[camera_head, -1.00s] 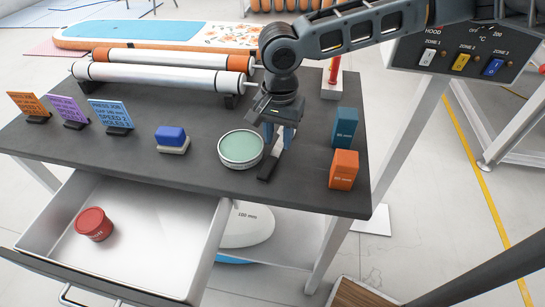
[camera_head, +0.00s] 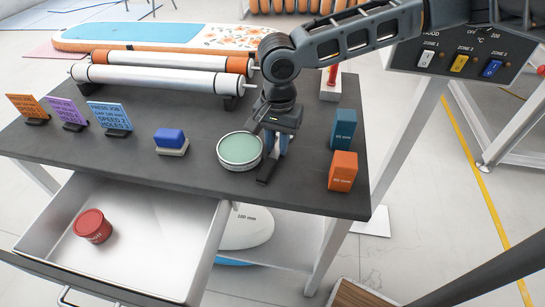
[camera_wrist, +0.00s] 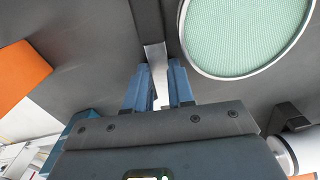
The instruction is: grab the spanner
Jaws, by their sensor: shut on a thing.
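The spanner (camera_head: 265,173) lies on the dark workbench, just right of the round green-topped tin (camera_head: 240,149). Only its dark end shows in the head view. In the wrist view its dark handle (camera_wrist: 148,22) runs away from me, and a pale metal part (camera_wrist: 156,60) runs between my blue fingers. My gripper (camera_head: 273,150) points down at the bench and is shut on the spanner; it also shows in the wrist view (camera_wrist: 158,88). The rest of the spanner is hidden by my gripper.
The green-topped tin stands close beside my gripper. A teal box (camera_head: 343,128) and an orange box (camera_head: 342,170) stand to the right. A blue-and-white block (camera_head: 170,141) sits to the left. An open drawer (camera_head: 150,218) holds a red tin (camera_head: 92,226). Rollers (camera_head: 160,79) lie behind.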

